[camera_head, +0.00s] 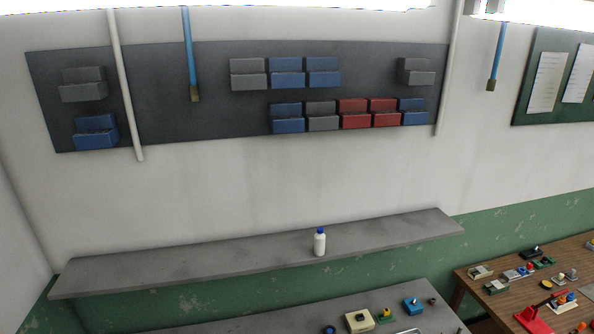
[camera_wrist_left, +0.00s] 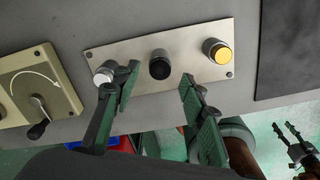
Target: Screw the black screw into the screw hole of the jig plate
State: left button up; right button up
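In the left wrist view a light metal plate (camera_wrist_left: 131,84) carries a white-topped round piece (camera_wrist_left: 103,76), a black one (camera_wrist_left: 159,67) in the middle and a yellow-topped one (camera_wrist_left: 217,51). The black piece may be the black screw; I cannot tell if the plate is the jig plate. No empty screw hole is clear. My left gripper (camera_wrist_left: 158,84) is open, its fingers apart and empty, with the black piece seen between and just beyond the tips. My right gripper (camera_wrist_left: 286,128) shows small at the right edge, fingers spread and empty. The head view shows neither gripper.
A beige panel (camera_wrist_left: 54,70) with a black-knobbed lever sits left of the plate, and a dark flat panel (camera_wrist_left: 290,45) lies right. In the head view a white bottle (camera_head: 319,243) stands on the grey shelf (camera_head: 180,260). Small parts lie on the grey bench and wooden table (camera_head: 480,300).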

pick_arm(q)
jog(key=shift+o, duration=0.7)
jog(key=shift+r, duration=1.5)
